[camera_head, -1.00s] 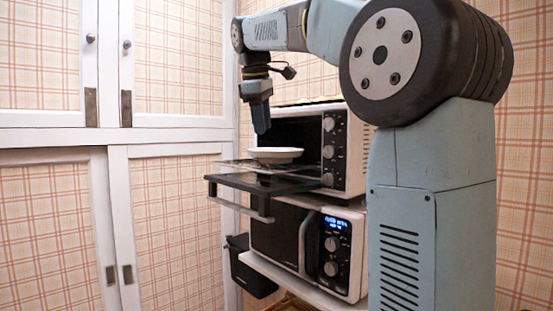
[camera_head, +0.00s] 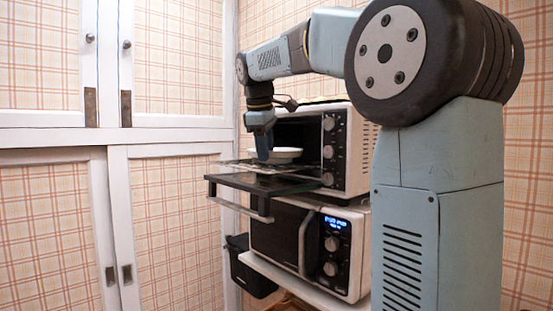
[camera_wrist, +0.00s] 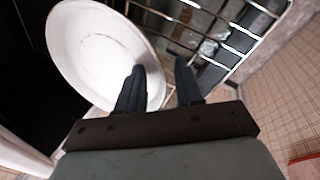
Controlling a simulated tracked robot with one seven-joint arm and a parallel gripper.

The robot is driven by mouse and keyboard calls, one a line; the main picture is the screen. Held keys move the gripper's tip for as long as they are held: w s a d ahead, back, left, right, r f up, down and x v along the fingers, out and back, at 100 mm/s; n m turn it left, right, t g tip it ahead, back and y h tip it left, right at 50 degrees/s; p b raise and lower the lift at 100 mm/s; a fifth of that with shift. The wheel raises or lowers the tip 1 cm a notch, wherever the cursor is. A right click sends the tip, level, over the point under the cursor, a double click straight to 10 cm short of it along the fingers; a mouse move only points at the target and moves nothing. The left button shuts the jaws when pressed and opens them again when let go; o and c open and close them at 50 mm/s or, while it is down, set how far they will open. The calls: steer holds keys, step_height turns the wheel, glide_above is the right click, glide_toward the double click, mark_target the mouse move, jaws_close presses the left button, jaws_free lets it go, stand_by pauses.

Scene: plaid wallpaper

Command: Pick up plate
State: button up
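The white plate (camera_head: 284,153) sits on the pulled-out wire rack of the upper oven, at the oven's mouth. In the wrist view the plate (camera_wrist: 98,52) is a large white oval at upper left. My gripper (camera_head: 263,158) points down at the plate's near left edge. In the wrist view my gripper (camera_wrist: 160,75) has its two fingers apart. The left finger overlaps the plate's right rim and the right finger is over the rack outside the plate. Whether either finger touches the rim I cannot tell.
The oven door (camera_head: 262,182) is folded down below the wire rack (camera_wrist: 215,35). A microwave (camera_head: 302,245) stands under the oven. A dark bin (camera_head: 245,266) is at lower left of it. White cabinet doors (camera_head: 170,215) fill the left side.

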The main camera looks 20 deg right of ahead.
jaws_close()
stand_by(0.6)
